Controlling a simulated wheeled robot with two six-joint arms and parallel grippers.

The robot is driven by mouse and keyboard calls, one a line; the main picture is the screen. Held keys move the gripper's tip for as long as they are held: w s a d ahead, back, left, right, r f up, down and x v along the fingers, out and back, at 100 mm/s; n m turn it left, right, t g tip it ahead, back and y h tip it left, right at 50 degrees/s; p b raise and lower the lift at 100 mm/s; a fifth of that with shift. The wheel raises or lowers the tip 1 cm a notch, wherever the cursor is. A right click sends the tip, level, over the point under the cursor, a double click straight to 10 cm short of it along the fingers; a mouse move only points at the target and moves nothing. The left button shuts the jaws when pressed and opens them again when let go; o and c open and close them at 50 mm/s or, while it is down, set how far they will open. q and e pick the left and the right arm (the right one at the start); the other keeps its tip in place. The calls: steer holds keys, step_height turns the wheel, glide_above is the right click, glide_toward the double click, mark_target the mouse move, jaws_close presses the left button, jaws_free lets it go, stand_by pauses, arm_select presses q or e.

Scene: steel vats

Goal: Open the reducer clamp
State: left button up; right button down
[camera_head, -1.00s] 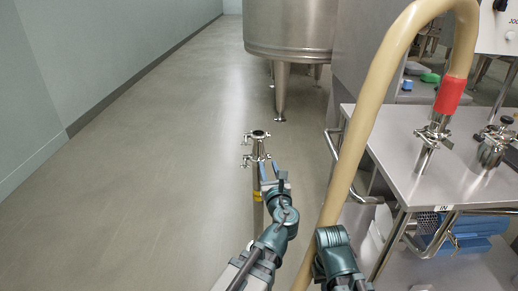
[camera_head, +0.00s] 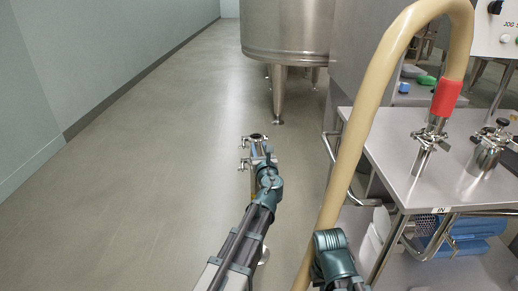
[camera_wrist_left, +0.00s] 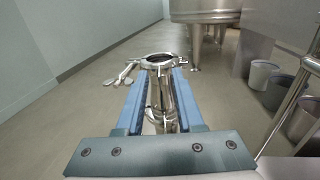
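A steel reducer (camera_wrist_left: 160,88) stands upright on a post in front of me, with a clamp ring (camera_wrist_left: 158,60) around its top and a wing nut and lever (camera_wrist_left: 122,76) sticking out to the left. Its top also shows in the head view (camera_head: 255,137). My left gripper (camera_wrist_left: 158,92) is open, with one blue finger on each side of the reducer, below the top clamp. I cannot tell whether the fingers touch it. In the head view the left gripper (camera_head: 262,158) hides most of the post. My right arm shows at the bottom, but its gripper is not visible.
A steel cart (camera_head: 440,180) with clamped fittings stands at right. A thick beige hose (camera_head: 362,120) arches from it down past my right arm. A steel vat (camera_head: 288,30) stands behind the reducer. Floor to the left is clear. Bins (camera_wrist_left: 262,75) stand at right.

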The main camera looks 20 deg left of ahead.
arm_select(q)
jaws_close()
stand_by(1.5)
